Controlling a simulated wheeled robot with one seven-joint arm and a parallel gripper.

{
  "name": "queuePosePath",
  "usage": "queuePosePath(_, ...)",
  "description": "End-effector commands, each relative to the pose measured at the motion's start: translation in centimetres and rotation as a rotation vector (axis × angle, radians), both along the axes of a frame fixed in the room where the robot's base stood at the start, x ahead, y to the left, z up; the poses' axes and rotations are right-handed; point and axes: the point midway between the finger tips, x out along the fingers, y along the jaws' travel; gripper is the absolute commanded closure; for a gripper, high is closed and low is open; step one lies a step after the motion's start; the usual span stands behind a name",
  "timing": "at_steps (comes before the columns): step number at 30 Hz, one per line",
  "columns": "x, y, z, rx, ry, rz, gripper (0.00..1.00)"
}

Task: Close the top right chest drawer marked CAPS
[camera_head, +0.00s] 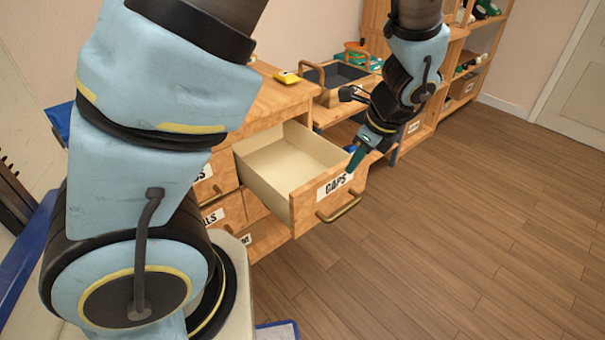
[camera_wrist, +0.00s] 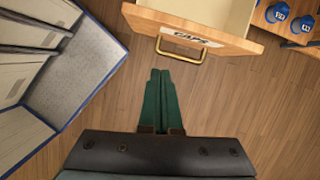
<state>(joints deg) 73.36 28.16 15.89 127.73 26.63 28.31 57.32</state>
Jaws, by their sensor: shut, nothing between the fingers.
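The CAPS drawer (camera_head: 328,201) is pulled well out of the wooden chest (camera_head: 283,98) and looks empty inside. Its label faces outward, with a brass handle (camera_head: 339,208) below it. In the wrist view the drawer front (camera_wrist: 205,32) and its handle (camera_wrist: 182,50) lie ahead of my gripper. My gripper (camera_head: 355,159) is beside the drawer front near its far upper corner in the head view. Its green fingers (camera_wrist: 160,75) are together and empty in the wrist view, apart from the handle. Whether they touch the drawer front is unclear.
Other labelled drawers (camera_head: 216,180) sit left of and below the open one, partly hidden by my arm. A yellow object (camera_head: 287,77) lies on the chest top. A blue-edged box (camera_wrist: 50,70) stands at left in the wrist view. The wooden floor (camera_head: 470,220) at right is clear.

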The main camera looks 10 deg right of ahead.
Motion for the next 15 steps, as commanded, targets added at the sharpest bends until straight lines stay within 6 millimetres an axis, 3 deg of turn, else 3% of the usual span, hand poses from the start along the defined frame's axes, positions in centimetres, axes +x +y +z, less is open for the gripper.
queuePosePath(5,-1.3,-2.1,-0.8,0.051,-0.010,-0.164,1.00)
queuePosePath(10,-1.0,-2.0,-1.9,0.060,-0.010,-0.180,1.00)
queuePosePath(15,-0.1,-1.4,-4.6,0.062,-0.009,-0.177,1.00)
